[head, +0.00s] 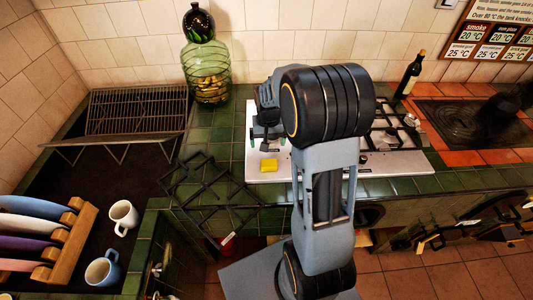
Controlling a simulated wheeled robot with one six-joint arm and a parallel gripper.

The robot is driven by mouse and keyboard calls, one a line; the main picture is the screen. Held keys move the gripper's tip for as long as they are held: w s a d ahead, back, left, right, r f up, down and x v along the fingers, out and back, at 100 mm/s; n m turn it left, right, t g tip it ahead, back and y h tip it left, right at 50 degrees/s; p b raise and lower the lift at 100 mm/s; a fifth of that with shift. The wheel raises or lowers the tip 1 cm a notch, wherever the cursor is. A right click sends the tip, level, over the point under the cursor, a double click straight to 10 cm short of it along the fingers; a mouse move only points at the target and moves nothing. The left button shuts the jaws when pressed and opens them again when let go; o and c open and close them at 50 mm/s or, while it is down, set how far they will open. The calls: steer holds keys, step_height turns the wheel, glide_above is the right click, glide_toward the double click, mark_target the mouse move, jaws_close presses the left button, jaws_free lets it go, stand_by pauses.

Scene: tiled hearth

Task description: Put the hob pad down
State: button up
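The hob pad, which I take to be the small yellow block (269,166), shows at the left front part of the white hob (385,168). I cannot tell whether it rests on the hob or is just above it. My gripper (266,146) is small and dark, pointing down just above the pad in the picture. Its fingertips are too small to tell whether they are apart or touch the pad. My arm hides the middle of the hob.
A black pan grate (209,190) lies on the green tiles left of the hob. A green glass jar (207,70) and a dark bottle (409,75) stand behind. Left are a dish rack (136,112), a white mug (123,217), a blue mug (103,270) and a wooden plate holder (70,245).

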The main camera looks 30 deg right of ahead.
steer(key=s+a+r+n+t, duration=0.2)
steer(key=s+a+r, duration=0.2)
steer(key=s+r, duration=0.2)
steer(key=s+a+r+n+t, duration=0.2)
steer(key=s+a+r, duration=0.2)
steer(key=s, duration=0.6)
steer(key=shift+a+r, duration=0.4)
steer(key=shift+r, duration=0.75)
